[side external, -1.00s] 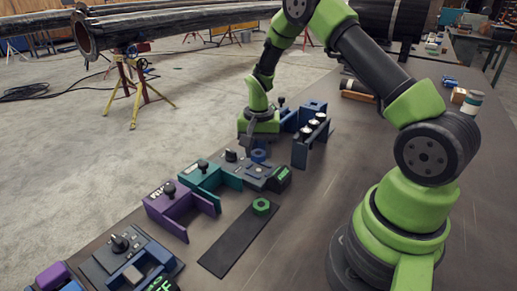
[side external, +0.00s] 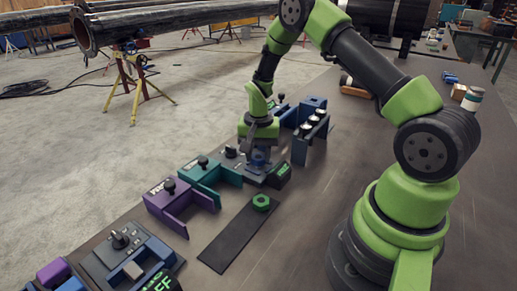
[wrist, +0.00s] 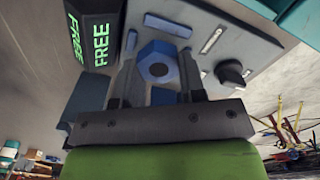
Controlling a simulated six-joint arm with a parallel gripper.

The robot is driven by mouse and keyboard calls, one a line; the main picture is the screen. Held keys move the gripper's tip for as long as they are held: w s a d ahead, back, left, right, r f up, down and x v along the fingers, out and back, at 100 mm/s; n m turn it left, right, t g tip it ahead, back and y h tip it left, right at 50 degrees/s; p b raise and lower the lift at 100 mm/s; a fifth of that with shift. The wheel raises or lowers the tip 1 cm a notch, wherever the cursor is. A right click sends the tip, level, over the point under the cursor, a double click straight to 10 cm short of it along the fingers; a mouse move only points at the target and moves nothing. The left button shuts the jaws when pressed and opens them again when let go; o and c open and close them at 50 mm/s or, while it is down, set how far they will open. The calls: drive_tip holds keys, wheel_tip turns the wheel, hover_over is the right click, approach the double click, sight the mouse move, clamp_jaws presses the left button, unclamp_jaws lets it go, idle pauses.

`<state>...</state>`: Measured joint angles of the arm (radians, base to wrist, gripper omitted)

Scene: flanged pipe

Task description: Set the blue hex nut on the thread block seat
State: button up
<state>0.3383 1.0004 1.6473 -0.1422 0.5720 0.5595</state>
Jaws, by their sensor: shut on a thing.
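The blue hex nut (wrist: 157,62) shows in the wrist view between the two fingers of my gripper (wrist: 158,80), which is shut on it. In the side view my gripper (side external: 259,150) points down over the grey panel (side external: 243,163), and the blue nut (side external: 260,157) shows only in part under it. The nut is at or just above the panel; I cannot tell whether it touches. I cannot tell which fixture is the thread block seat.
A dark display reading FREE (wrist: 98,40) is close beside the fingers. A knob (wrist: 231,72) stands on the panel. Teal (side external: 207,173) and purple (side external: 172,203) fixtures line the table edge. A green hex nut (side external: 261,202) lies on a black mat (side external: 235,240).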

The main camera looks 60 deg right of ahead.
sight(258, 155)
drive_tip(key=shift+f, duration=0.5)
idle(0.6)
drive_tip(key=o, duration=1.3)
drive_tip(key=shift+s+r, duration=0.1)
drive_tip(key=shift+c, duration=0.3)
drive_tip(key=shift+r, duration=0.3)
drive_tip(key=shift+o, duration=1)
drive_tip(key=shift+r, duration=3.1)
